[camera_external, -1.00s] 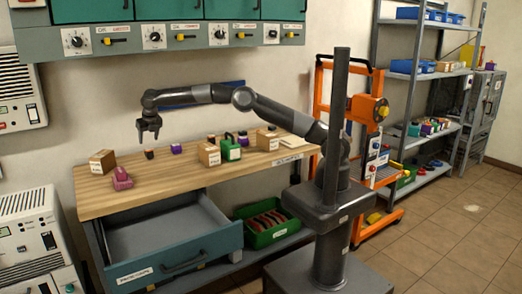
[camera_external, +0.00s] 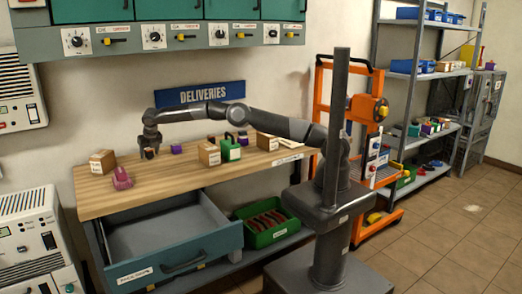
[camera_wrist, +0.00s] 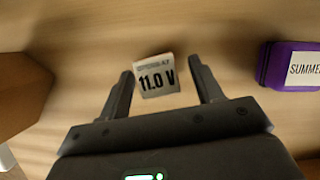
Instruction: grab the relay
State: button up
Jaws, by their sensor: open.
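A small block with a white label reading "11.0 V" (camera_wrist: 157,76), apparently the relay, sits on the wooden bench top. My gripper (camera_wrist: 163,88) is open, with one finger on each side of the block in the wrist view. The fingers do not look closed on it. In the external view my gripper (camera_external: 149,146) points down, low over the bench, and the small dark block (camera_external: 149,154) shows at its fingertips, partly hidden by them.
A purple block (camera_wrist: 290,67) lies right of the gripper. A cardboard box (camera_external: 103,161) and a pink object (camera_external: 122,178) are at the left. Another box (camera_external: 209,153) and a green object (camera_external: 231,149) stand right. The drawer (camera_external: 175,255) below is open.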

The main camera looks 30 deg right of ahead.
jog(key=shift+c, duration=0.4)
jog(key=c, duration=1)
